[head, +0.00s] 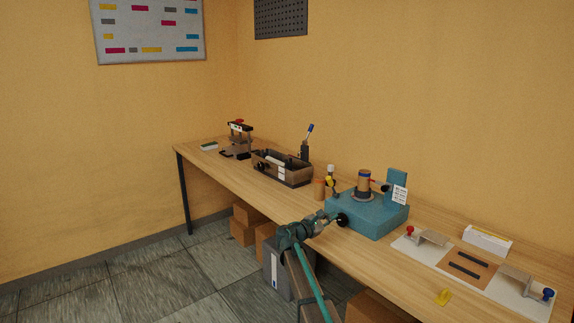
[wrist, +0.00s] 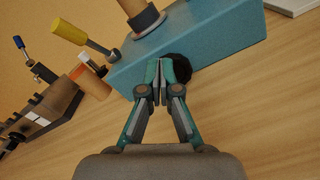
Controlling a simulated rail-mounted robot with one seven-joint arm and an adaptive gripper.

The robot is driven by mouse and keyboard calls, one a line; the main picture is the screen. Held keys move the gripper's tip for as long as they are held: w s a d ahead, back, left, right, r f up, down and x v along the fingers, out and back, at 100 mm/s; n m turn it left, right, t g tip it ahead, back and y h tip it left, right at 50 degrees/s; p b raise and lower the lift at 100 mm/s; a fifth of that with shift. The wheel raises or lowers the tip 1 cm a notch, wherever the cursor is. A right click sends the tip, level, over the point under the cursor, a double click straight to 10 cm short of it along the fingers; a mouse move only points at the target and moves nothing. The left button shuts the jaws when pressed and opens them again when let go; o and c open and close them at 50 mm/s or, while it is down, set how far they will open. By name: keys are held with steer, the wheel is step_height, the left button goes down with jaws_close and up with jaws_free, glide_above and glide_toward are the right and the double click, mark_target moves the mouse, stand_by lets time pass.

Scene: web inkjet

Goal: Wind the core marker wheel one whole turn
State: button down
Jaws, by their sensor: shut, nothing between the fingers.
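The core marker is a blue box (head: 368,217) on the bench with a brown core (head: 364,182) standing on top. Its black wheel (head: 342,220) sits on the front side face. In the wrist view the wheel (wrist: 180,68) is a dark round shape, partly hidden behind my fingertips. My gripper (head: 330,218) is at the wheel. In the wrist view my gripper (wrist: 161,70) has its fingers together with nothing between them. The tips overlap the wheel's left part; I cannot tell whether they touch it.
A dark tray (head: 283,171) lies farther left. A white board (head: 410,244) with clamps lies to the right. Bare bench (head: 383,255) lies in front of the box.

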mark_target(343, 219)
steer(key=x, duration=0.4)
steer(key=shift+w+d+r, duration=0.1)
steer(key=shift+w+d, duration=0.05)
steer(key=shift+w, duration=0.1)
steer(key=shift+w+d, duration=0.1)
steer(key=shift+d, duration=0.1)
steer(key=shift+d, duration=0.2)
steer(key=shift+a, duration=0.15)
steer(key=shift+s, duration=0.2)
steer(key=shift+s+d+f, duration=0.25)
steer(key=shift+s+d, duration=0.1)
steer(key=shift+s, duration=0.05)
steer(key=shift+s+d+f+b, duration=0.4)
steer(key=shift+s+d+f, duration=0.1)
steer(key=shift+s+f, duration=0.25)
stand_by(0.5)
